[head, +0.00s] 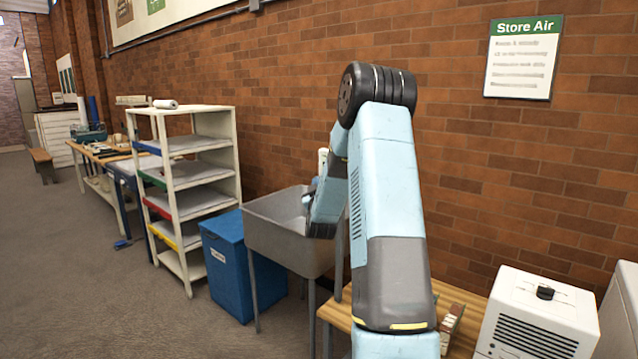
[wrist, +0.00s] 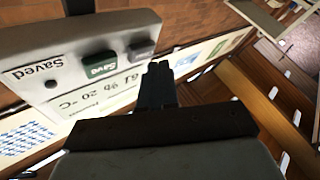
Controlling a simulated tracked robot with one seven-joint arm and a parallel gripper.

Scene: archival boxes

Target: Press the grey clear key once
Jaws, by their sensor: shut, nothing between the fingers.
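In the wrist view a pale device (wrist: 40,35) shows upside down, with a green key (wrist: 100,66) marked "Save". The grey key (wrist: 142,48) sits beside the green one. A small dark round lamp or button (wrist: 51,84) is near the word "Saved". A white readout panel (wrist: 95,100) shows "61 %" and "20 °C". My gripper (wrist: 158,68) is shut and empty. Its tips appear close to the grey key in the picture; I cannot tell whether they touch it. In the head view my arm hides the device, the keys and the gripper.
In the head view a grey sink (head: 280,240) stands behind my arm, with a blue bin (head: 228,270) and a white shelf rack (head: 187,185) to its left. A white vented box (head: 535,320) with a black knob is at the right. Open floor (head: 60,270) lies at left.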

